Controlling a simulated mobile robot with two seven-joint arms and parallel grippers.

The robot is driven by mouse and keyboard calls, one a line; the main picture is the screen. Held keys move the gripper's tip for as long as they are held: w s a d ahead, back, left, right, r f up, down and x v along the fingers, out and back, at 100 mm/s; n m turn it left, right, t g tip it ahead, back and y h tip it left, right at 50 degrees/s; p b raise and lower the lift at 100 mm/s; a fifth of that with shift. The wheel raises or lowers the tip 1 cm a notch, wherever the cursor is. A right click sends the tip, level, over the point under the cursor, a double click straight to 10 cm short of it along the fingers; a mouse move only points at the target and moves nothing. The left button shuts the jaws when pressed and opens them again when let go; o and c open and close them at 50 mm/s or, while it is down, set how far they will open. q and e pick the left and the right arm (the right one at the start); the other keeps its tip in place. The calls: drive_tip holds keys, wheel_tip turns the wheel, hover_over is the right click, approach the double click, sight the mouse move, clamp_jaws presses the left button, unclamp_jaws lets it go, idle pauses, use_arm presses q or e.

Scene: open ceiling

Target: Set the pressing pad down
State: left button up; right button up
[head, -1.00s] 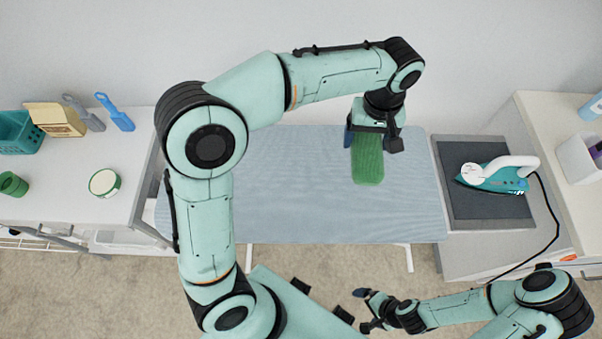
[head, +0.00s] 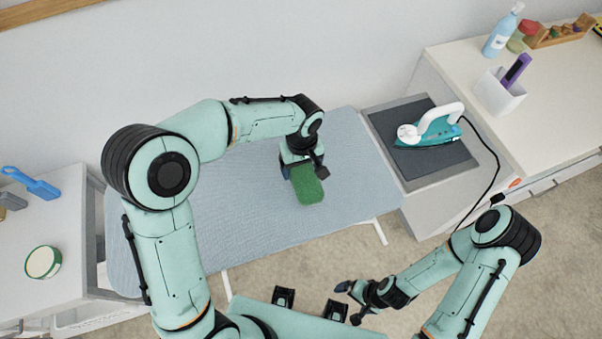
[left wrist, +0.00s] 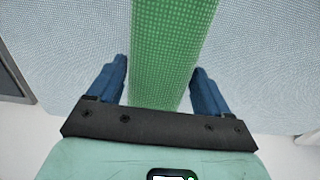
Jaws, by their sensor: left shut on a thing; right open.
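The pressing pad (head: 308,187) is a green, elongated pad over the right part of the blue-grey ironing board (head: 240,215). My left gripper (head: 303,172) is shut on it, pointing down from above. In the left wrist view the pad (left wrist: 172,50) runs between the two blue fingers of the left gripper (left wrist: 160,88), with the board's woven cover behind it. I cannot tell whether the pad touches the board. My right gripper (head: 350,302) is open and empty, low in front of the board and clear of it.
A teal iron (head: 440,132) rests on a dark mat (head: 405,155) right of the board, its cord trailing toward the front. A white counter (head: 450,60) holds a spray bottle (head: 502,32) and a white bin (head: 497,95). A round green-rimmed tin (head: 42,262) sits on the left table.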

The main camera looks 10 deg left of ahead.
sight(301, 174)
use_arm(q)
wheel_tip(301, 174, down, 4)
drive_tip(key=shift+f, duration=0.1)
drive_tip(key=shift+f, duration=0.1)
drive_tip(key=o, duration=1.2)
wheel_tip(301, 174, up, 12)
drive_tip(key=shift+d+r+p, duration=0.1)
drive_tip(key=shift+r+p, duration=0.05)
drive_tip(key=shift+p, duration=0.25)
drive_tip(key=shift+s, duration=0.1)
